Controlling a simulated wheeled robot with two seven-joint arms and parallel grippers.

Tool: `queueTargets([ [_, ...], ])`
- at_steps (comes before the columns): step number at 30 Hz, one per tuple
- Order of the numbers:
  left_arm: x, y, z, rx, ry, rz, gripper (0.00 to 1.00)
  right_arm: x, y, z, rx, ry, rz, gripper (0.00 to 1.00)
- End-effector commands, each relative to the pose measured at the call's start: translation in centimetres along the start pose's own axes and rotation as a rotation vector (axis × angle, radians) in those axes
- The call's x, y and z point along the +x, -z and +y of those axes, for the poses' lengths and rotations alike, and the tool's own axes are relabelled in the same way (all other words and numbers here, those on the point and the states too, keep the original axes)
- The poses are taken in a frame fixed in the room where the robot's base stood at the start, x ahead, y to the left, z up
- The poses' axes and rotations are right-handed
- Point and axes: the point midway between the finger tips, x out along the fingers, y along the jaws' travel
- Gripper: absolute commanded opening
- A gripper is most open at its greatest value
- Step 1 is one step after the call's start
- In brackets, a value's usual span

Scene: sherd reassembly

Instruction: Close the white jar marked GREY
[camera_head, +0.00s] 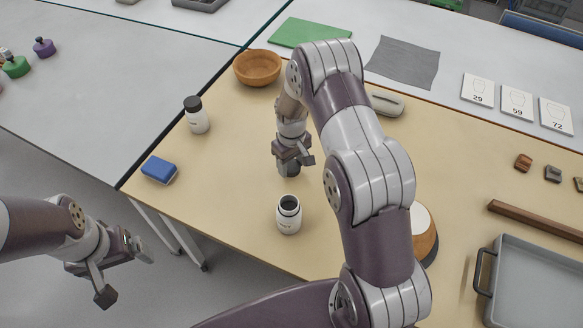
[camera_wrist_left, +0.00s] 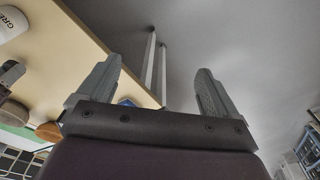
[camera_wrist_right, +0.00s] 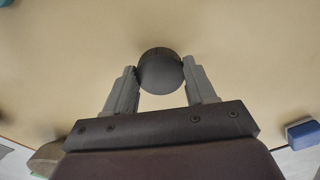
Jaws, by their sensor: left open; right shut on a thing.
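An open white jar (camera_head: 289,216) stands upright on the tan mat, its dark mouth showing. In the left wrist view a white jar (camera_wrist_left: 12,24) carries letters starting "GRE"; the rest is cut off. My right gripper (camera_head: 292,166) is above the mat, just behind the open jar and apart from it. It is shut on a dark round lid (camera_wrist_right: 160,71), which shows between its fingertips in the right wrist view. My left gripper (camera_head: 124,268) is open and empty, off the table's front-left edge. A second white jar (camera_head: 197,117) with a black lid stands further back left.
A blue block (camera_head: 159,169) lies near the mat's left edge. A wooden bowl (camera_head: 257,68) stands at the back. A grey tray (camera_head: 535,285) and a wooden strip (camera_head: 536,221) lie at right. The mat left of the open jar is clear.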

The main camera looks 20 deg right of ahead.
Motion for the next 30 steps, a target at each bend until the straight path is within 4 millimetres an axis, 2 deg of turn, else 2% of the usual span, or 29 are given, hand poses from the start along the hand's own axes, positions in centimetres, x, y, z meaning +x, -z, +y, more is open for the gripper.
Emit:
queueTargets([
  [6, 0.2, 0.0, 0.0, 0.0, 0.0, 0.0, 0.93, -4.8, 0.1, 0.0, 0.0, -0.001, 0.003, 0.27],
  [12, 0.2, 0.0, 0.0, 0.0, 0.0, 0.0, 0.93, -7.3, 0.0, 0.0, 0.0, 0.0, 0.0, 0.27],
  [26, 0.2, 0.0, 0.2, 0.008, -0.001, 0.0, 0.95, -7.7, 0.0, 0.0, 0.0, 0.0, -0.001, 0.27],
  [30, 1.9, -1.6, 1.6, 0.074, -0.005, -0.083, 0.95, -7.7, 0.0, 0.0, 0.0, 0.0, -0.001, 0.27],
])
